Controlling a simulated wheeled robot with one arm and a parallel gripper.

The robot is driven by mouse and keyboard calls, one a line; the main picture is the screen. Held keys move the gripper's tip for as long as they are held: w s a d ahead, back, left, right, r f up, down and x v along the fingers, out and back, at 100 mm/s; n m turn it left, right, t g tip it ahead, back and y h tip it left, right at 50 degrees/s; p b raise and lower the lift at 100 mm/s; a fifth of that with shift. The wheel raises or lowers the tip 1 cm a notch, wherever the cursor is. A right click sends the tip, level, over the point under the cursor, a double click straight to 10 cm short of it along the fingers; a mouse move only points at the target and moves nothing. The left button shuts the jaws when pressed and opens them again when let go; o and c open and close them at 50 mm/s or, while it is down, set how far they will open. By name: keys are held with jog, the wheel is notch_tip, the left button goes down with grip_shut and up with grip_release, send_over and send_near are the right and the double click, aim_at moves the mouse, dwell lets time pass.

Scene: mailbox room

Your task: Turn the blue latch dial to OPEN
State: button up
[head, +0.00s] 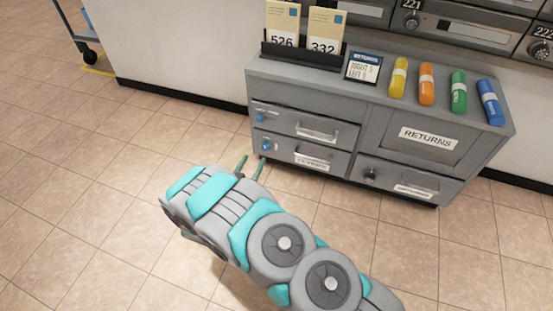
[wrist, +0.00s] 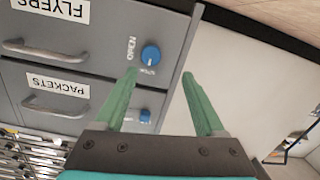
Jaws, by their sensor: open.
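Two blue latch dials sit at the left edge of the grey cabinet's drawer fronts. The upper dial (head: 260,118) is by the top drawer. The lower dial (head: 266,145) is by the FLYERS drawer. In the upside-down wrist view, the lower dial (wrist: 151,54) lies just beyond my fingertips, roughly between them, with small lettering beside it that seems to read OPEN. The PACKETS drawer's dial (wrist: 145,115) shows between the fingers, nearer the palm. My gripper (head: 252,163) is open and empty, near the cabinet's lower left front; it shows large in the wrist view (wrist: 160,74). Exact dial settings are unclear.
The cabinet top holds a card rack (head: 303,55), a small sign (head: 363,67) and yellow, orange, green and blue cylinders. A RETURNS panel (head: 428,138) and another drawer with a dark knob (head: 370,177) are on the right.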

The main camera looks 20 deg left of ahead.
aim_at(265, 149)
jog(key=shift+t, duration=0.4)
jog(key=w, duration=0.2)
jog(key=w+d+b, duration=0.1)
jog(key=w, duration=0.1)
jog(key=w+d, duration=0.1)
jog(key=w, duration=0.1)
jog(key=shift+w+f, duration=0.2)
jog(key=shift+f, duration=0.2)
grip_shut()
